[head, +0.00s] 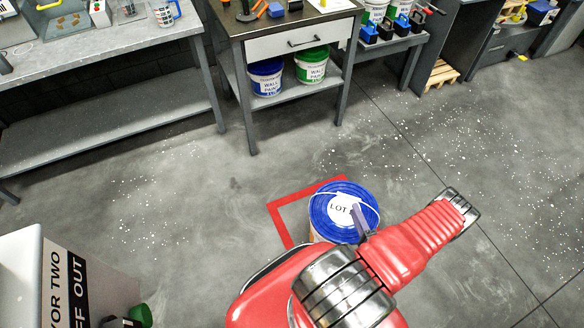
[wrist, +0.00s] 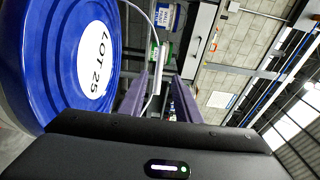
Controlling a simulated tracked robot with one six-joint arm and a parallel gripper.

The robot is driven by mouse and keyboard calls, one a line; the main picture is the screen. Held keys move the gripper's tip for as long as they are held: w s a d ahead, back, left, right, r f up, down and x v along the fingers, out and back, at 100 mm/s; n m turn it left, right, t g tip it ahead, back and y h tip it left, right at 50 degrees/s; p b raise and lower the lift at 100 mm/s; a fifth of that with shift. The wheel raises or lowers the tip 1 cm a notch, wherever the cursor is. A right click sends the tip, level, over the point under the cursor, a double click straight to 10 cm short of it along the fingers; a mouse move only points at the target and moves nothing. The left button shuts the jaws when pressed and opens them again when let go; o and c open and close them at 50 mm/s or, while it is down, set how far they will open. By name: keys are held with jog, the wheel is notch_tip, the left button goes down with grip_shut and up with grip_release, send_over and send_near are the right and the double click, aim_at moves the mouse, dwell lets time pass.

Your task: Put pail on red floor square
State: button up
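The pail (head: 331,207) has a blue lid with a white label reading LOT. In the head view it covers the right part of the red floor square (head: 282,218); its base is mostly hidden, so I cannot tell how it meets the floor. The wrist view shows the blue lid (wrist: 50,40) large at left, with LOT 25 on it. My gripper (head: 359,220) is beside the lid's right side. In the wrist view my gripper (wrist: 163,92) has its two fingers apart, with the pale wire handle (wrist: 152,22) passing between them.
A workbench (head: 300,25) at the back holds two paint pails (head: 266,77) on its lower shelf. A grey table (head: 110,105) stands at left. A grey box with a black sign (head: 75,285) is at lower left. The speckled floor at right is clear.

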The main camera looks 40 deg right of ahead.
jog(key=w+a+r+n+g+y, duration=0.1)
jog(key=w+a+r+n+y, duration=0.3)
jog(key=w+r+y, duration=0.65)
jog(key=w+a+r+n+g+y, duration=0.2)
jog(key=w+r+n+y, duration=0.4)
jog(key=r, duration=0.7)
jog(key=w+a+r+n+g+h, duration=0.15)
jog(key=a+r+n+g, duration=0.85)
jog(key=a+r, duration=1.2)
jog(key=s+a+r+n+t+h, duration=0.1)
jog(key=s+a+r+n+h, duration=0.1)
jog(key=s+a+r+h, duration=0.6)
jog(key=s+a+r, duration=0.2)
jog(key=s+r, duration=0.1)
jog(key=r, duration=0.4)
jog(key=shift+s+t+h, duration=0.3)
jog(key=shift+s+t, duration=0.1)
jog(key=shift+s+r, duration=0.1)
